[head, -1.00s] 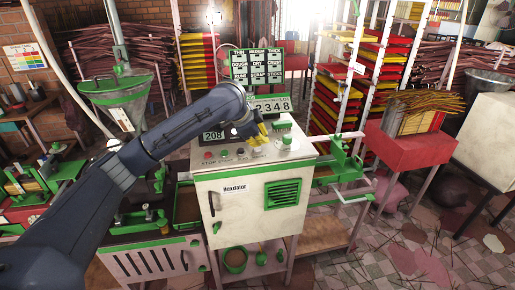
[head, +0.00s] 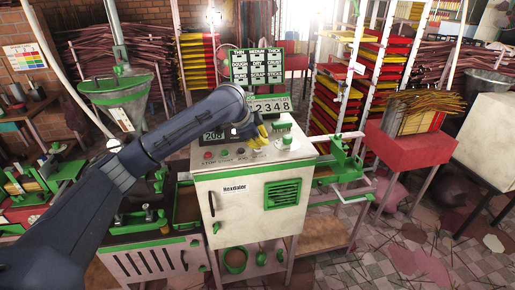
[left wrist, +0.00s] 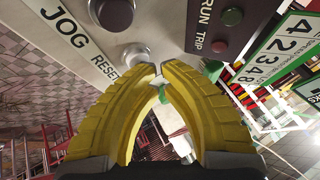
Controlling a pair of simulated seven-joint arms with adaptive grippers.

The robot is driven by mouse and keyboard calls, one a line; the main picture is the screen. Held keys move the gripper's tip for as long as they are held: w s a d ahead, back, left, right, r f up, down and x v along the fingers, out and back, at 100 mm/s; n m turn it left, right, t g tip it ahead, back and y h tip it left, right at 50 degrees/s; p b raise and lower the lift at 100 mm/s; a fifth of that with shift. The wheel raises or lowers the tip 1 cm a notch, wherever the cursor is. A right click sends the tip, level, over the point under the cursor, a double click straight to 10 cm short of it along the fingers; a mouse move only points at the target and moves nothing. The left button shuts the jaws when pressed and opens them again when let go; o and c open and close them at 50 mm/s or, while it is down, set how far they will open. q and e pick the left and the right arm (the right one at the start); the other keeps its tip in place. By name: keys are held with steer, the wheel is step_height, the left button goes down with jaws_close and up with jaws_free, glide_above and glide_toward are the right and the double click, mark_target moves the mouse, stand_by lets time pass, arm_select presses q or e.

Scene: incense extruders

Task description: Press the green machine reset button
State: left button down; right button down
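The white machine cabinet with green trim (head: 240,212) stands in the middle of the head view. Its top panel carries a row of buttons. In the left wrist view the pale grey round button (left wrist: 136,53) sits beside the word RESET. My left gripper (head: 259,137) is over the panel, its yellow fingers pointing down. In the left wrist view its fingertips (left wrist: 157,70) come together just below the reset button, with nothing held. Whether they touch the button or panel I cannot tell. In the head view the gripper hides part of the panel. My right gripper is not in view.
A black button (left wrist: 112,13) is by JOG; a green button (left wrist: 233,16) and a red button (left wrist: 219,46) are by RUN and TRIP. A green-framed number display (head: 270,104) stands behind the panel. A green-topped knob (head: 284,126) is to the right.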

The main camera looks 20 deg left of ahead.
arm_select(q)
steer(key=shift+f, duration=0.2)
steer(key=shift+r, duration=0.2)
stand_by(0.4)
steer(key=shift+r, duration=0.75)
steer(key=shift+r, duration=2.5)
